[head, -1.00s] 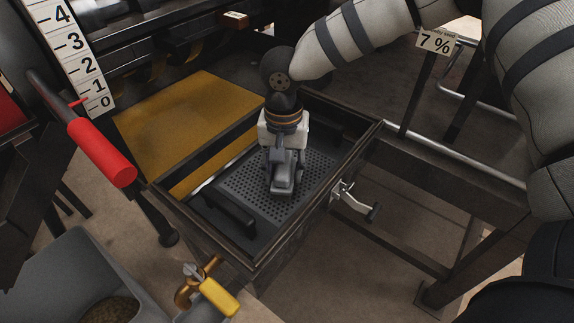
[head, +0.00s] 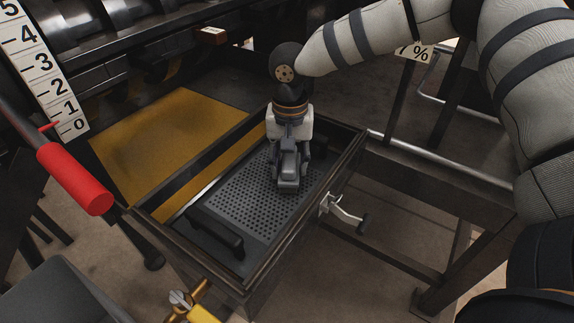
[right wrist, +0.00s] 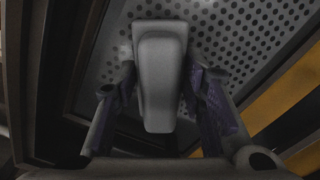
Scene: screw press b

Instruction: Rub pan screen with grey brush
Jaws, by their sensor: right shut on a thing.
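The pan screen (head: 246,207) is a dark grey perforated plate lying inside a rectangular dark pan (head: 247,292). My right gripper (head: 289,172) points down over the screen's right part. It is shut on the grey brush (head: 289,168), whose block-shaped body hides the screen below it. In the right wrist view the brush (right wrist: 160,75) sits between the two fingers, with the perforated screen (right wrist: 255,40) behind it. Whether the brush touches the screen is hard to tell. My left gripper is not in view.
A black handle (head: 217,232) stands up at the pan's front left. A silver latch (head: 343,210) sticks out on the right side. Dark frame bars (head: 440,180) run at right.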

